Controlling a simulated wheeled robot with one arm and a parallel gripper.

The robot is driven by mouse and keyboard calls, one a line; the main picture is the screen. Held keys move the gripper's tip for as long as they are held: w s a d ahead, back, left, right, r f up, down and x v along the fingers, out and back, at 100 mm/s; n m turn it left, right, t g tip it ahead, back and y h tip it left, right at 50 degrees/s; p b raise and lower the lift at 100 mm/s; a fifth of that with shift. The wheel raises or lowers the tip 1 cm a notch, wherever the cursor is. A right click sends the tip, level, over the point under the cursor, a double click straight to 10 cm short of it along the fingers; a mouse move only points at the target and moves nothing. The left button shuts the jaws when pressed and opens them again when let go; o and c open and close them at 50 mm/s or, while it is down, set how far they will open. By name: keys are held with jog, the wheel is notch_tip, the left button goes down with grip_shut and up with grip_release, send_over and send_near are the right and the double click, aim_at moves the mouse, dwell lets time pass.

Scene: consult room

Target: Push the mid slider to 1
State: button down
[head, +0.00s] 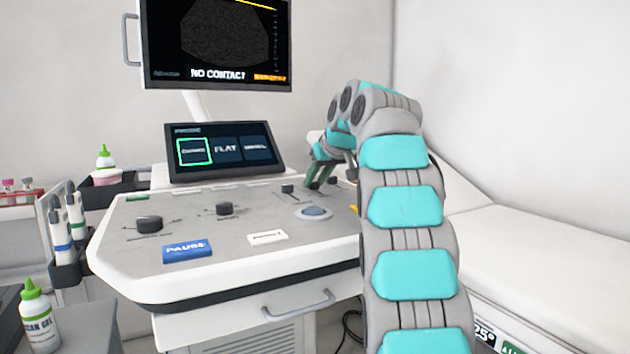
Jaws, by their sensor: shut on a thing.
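The console panel (190,207) is grey with a white rim. A small black slider knob (287,188) stands near its back right edge, just left of my gripper. My gripper (318,184) points down at the row of sliders there, with its dark green-tinted fingers close together. It is shut on a slider knob, by its place in the row the mid slider; the fingers hide most of it. Its scale marks cannot be read. My arm covers the panel's right end.
A monitor (215,45) reads "NO CONTACT"; below it a preset screen (225,150) stands behind the panel. Dials (149,223), a trackball (314,213) and a blue PAUSE button (187,251) lie in front. A white couch (550,245) is at right, a gel bottle (38,318) at left.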

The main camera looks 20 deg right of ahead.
jog(key=shift+s+b, duration=0.3)
jog(key=shift+s, duration=0.45)
jog(key=c, duration=0.6)
grip_release()
jog(key=v, duration=0.7)
jog(key=shift+s+r+p, duration=0.15)
jog(key=shift+p, duration=0.2)
jog(key=shift+s+r, duration=0.1)
jog(key=shift+s, duration=0.05)
